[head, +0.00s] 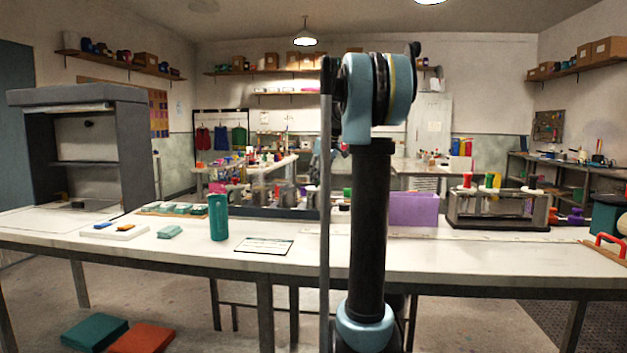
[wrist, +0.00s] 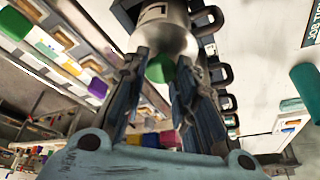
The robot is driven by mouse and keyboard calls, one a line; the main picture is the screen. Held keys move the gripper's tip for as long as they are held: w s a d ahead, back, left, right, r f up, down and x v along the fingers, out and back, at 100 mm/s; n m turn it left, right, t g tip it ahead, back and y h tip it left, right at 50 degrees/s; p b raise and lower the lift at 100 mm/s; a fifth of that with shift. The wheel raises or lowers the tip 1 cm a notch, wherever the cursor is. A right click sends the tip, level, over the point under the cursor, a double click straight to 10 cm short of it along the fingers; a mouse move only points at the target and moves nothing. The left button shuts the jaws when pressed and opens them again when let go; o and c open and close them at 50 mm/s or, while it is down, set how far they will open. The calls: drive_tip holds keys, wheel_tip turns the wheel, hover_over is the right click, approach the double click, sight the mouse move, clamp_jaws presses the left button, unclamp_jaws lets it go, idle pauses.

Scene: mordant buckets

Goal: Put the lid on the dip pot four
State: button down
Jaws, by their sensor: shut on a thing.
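In the wrist view my gripper (wrist: 163,60) has its two fingers on either side of a green knob (wrist: 160,70), which looks like the lid's knob. The rest of the lid is hard to make out. Right beyond the fingertips is a grey metal pot (wrist: 162,32) with a pale label, cut off by the top edge. I cannot read its number, nor tell whether lid and pot touch. Several dark handles (wrist: 228,103) line up to its right.
In the head view a purple bin (head: 413,209) and a metal rack (head: 500,211) stand right of my arm. A teal cylinder (head: 217,217) and a printed card (head: 264,245) are to the left. The bench front (head: 150,257) is mostly clear.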

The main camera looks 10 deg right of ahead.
drive_tip(key=c, duration=1.2)
unclamp_jaws()
drive_tip(key=v, duration=1.2)
drive_tip(key=shift+w, duration=0.1)
